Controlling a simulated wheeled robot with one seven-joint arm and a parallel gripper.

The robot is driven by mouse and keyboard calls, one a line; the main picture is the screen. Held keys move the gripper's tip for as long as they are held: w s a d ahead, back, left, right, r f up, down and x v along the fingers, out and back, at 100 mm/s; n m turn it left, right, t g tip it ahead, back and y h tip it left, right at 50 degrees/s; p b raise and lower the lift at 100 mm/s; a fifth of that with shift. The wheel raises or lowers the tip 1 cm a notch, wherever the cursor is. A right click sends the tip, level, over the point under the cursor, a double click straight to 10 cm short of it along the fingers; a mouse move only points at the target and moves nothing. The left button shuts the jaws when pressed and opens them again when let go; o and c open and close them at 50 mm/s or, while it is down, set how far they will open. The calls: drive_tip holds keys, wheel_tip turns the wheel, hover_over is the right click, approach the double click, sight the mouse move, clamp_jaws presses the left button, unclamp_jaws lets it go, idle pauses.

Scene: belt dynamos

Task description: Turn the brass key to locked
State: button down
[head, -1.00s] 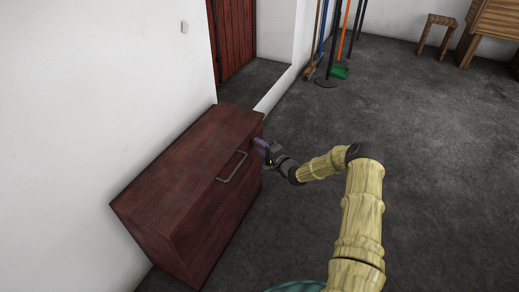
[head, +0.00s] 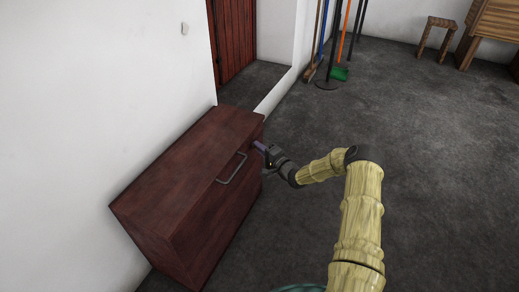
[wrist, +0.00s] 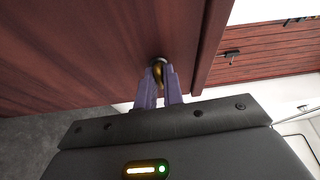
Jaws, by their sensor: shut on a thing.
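The brass key (wrist: 158,72) shows in the wrist view, at a dark round lock in the front of the reddish-brown cabinet (head: 185,165). My gripper (wrist: 159,80) is shut on the key, with its two purple fingers on either side of it. In the head view my gripper (head: 261,147) is at the cabinet's front face, near its far top corner. The key is hidden there by the fingers. The exact angle of the key is hard to tell.
A metal handle (head: 232,168) sticks out from the cabinet front, left of my gripper. A white wall (head: 90,90) stands behind the cabinet. Brooms (head: 325,45) and a stool (head: 435,35) are at the back. The dark floor to the right is clear.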

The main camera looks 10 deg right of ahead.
drive_tip(key=shift+w+d+f+n+g+y+b, duration=0.15)
drive_tip(key=shift+n+g+y+b, duration=0.25)
drive_tip(key=shift+n+y+b, duration=2.2)
drive_tip(key=shift+f+n+g+y+b, duration=0.3)
drive_tip(key=shift+n+b, duration=0.7)
drive_tip(key=shift+n, duration=3.6)
drive_tip(key=shift+w+d+n+g+y+b, duration=0.1)
drive_tip(key=shift+n+g+y+b, duration=0.4)
drive_tip(key=shift+n+y+b, duration=2.1)
drive_tip(key=n+h+p, duration=0.1)
drive_tip(key=n+h, duration=0.1)
drive_tip(key=shift+h+p, duration=0.3)
drive_tip(key=c, duration=1.5)
unclamp_jaws()
drive_tip(key=shift+r, duration=0.1)
drive_tip(key=shift+s+d, duration=0.1)
drive_tip(key=p+v, duration=0.6)
drive_tip(key=v, duration=1.1)
